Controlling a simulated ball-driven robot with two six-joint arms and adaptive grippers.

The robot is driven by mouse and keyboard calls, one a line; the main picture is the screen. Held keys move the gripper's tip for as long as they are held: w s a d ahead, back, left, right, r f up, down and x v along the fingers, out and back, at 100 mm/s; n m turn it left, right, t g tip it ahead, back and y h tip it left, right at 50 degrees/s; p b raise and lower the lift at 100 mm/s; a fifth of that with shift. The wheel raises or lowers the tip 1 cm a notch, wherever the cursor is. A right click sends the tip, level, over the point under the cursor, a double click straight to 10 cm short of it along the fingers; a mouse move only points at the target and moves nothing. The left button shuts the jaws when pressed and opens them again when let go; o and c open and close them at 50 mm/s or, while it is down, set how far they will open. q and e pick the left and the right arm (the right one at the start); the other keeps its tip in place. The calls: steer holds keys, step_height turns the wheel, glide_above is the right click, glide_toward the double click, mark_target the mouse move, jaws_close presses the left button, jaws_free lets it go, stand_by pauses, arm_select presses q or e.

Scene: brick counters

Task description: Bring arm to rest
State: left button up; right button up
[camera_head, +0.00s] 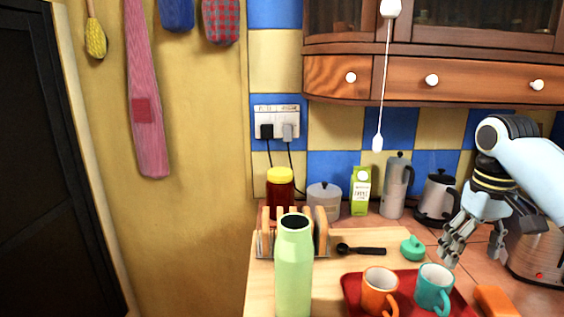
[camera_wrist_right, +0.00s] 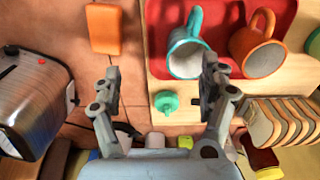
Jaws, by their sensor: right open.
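My right gripper (camera_head: 452,252) hangs at the right of the head view, above the counter between the green lid (camera_head: 413,248) and the toaster (camera_head: 545,250). Its fingers are spread open and hold nothing. The right wrist view shows the same open gripper (camera_wrist_right: 160,90) with the green lid (camera_wrist_right: 166,103) between its fingers in the picture, apart from them. The right arm (camera_head: 540,160) reaches in from the right edge. My left gripper is in neither view.
A red tray (camera_head: 350,292) holds an orange mug (camera_head: 379,290) and a teal mug (camera_head: 433,288). A light green bottle (camera_head: 294,270) stands at the front, before a toast rack (camera_head: 262,240). A carton (camera_head: 361,190), moka pot (camera_head: 396,187) and kettle (camera_head: 437,195) line the wall.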

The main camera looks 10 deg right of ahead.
steer(key=s+a+f+n+t, duration=0.1)
steer(key=s+a+f+n, duration=0.1)
steer(key=s+a+f, duration=0.8)
steer(key=s+a+r+t, duration=0.1)
steer(key=s+a+r, duration=0.15)
steer(key=s, duration=0.45)
steer(key=s+a+r+t, duration=0.1)
steer(key=s+r, duration=0.2)
steer(key=s, duration=0.4)
steer(key=s+d+f+g+b, duration=0.1)
steer(key=s+f+b, duration=0.15)
steer(key=f, duration=1.45)
steer(key=s+d+f+b, duration=0.1)
steer(key=d+f+b, duration=0.15)
steer(key=f, duration=1.45)
arm_select(q)
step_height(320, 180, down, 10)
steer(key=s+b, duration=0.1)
steer(key=b, duration=0.3)
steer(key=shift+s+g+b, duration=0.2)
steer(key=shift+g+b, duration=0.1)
steer(key=shift+b, duration=0.05)
arm_select(e)
steer(key=s+f+g, duration=0.1)
steer(key=s+f, duration=1.6)
steer(key=f, duration=0.1)
steer(key=shift+m+h, duration=0.3)
steer(key=shift+s, duration=0.15)
